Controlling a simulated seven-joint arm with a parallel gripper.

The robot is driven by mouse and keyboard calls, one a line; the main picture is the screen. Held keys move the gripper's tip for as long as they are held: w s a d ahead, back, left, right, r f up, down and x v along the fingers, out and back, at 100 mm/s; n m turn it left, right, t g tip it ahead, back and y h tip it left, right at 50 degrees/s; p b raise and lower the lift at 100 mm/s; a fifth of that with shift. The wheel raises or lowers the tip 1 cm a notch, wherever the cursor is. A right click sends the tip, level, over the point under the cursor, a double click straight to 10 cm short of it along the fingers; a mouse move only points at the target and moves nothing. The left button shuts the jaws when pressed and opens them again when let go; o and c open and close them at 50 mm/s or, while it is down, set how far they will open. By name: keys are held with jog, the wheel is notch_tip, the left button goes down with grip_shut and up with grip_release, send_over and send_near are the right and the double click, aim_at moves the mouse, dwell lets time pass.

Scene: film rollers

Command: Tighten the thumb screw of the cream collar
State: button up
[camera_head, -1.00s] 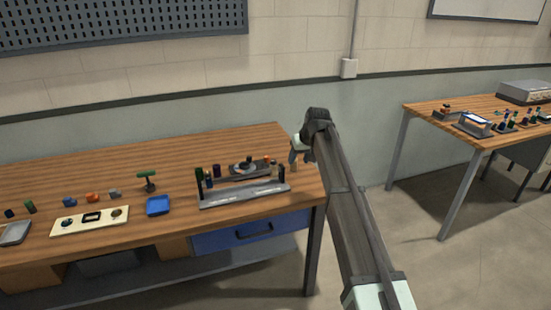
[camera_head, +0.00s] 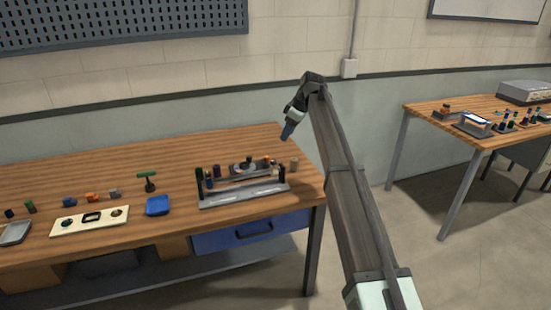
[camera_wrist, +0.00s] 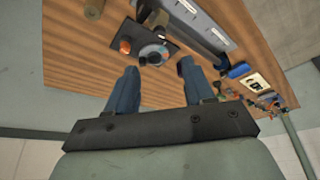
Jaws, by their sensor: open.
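My gripper (camera_head: 288,134) is open and empty, raised above the back right part of the left table. In the wrist view its two blue fingers (camera_wrist: 158,72) stand apart with nothing between them. Beyond them lies a dark plate with a round dial (camera_wrist: 152,53) and an orange knob (camera_wrist: 125,46). The same plate (camera_head: 236,172) shows in the head view behind a grey metal rail fixture (camera_head: 240,196). I cannot make out a cream collar or its thumb screw for certain; the parts there are too small.
A tan cylinder (camera_head: 294,164) stands near the table's right edge. Dark and green upright cylinders (camera_head: 199,174) stand at the fixture's left. A second table (camera_head: 440,110) is at right.

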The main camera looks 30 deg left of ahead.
aim_at(274, 161)
jog(key=x, duration=1.3)
jog(key=shift+a+f, duration=0.2)
grip_shut()
